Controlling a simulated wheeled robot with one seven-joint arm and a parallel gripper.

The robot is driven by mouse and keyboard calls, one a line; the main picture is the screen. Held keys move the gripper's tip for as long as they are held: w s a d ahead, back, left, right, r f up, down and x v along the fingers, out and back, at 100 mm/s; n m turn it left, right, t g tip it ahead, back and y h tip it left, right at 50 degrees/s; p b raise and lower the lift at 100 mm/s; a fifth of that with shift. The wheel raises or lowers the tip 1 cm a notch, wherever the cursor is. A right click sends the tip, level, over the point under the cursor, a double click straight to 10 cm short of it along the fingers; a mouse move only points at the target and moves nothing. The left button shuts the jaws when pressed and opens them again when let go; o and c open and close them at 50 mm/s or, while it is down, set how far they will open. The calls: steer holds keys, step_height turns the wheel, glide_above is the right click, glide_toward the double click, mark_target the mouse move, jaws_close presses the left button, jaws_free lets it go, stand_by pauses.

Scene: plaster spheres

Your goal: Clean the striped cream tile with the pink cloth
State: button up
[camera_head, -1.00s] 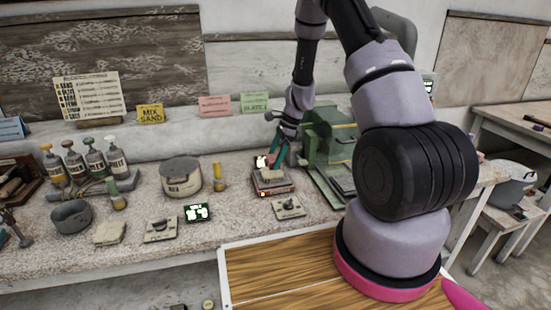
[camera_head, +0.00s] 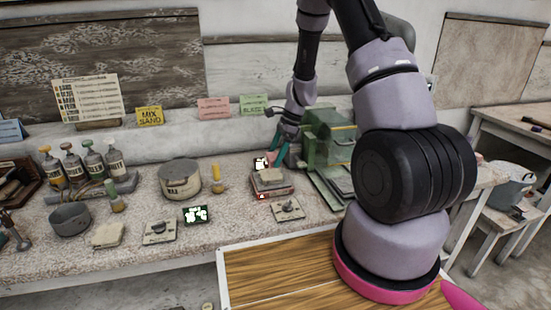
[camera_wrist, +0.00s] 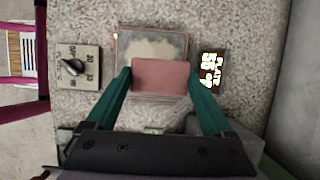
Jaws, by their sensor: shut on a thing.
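My gripper (camera_wrist: 160,98) has teal fingers and is shut on the pink cloth (camera_wrist: 161,77), a flat pink rectangle between the fingertips in the wrist view. Just beyond it lies a squarish plate with a grey-pink rim (camera_wrist: 122,50) and a cream patch (camera_wrist: 155,47) on top. The cloth overlaps the near part of this plate in the picture; I cannot tell whether it touches. I see no clear stripes, so I cannot confirm that the patch is the striped cream tile. In the head view, my gripper (camera_head: 279,152) is small and at the back of the low stack (camera_head: 272,188).
A knob box (camera_wrist: 77,66) is left of the plate, and a lit display (camera_wrist: 211,71) is close on its right. In the head view, a green machine (camera_head: 330,145) stands right of my gripper. A grey pot (camera_head: 180,179) and several bottles (camera_head: 95,160) are further left.

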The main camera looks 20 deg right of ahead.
steer(key=shift+r, duration=0.6)
steer(key=shift+r, duration=2)
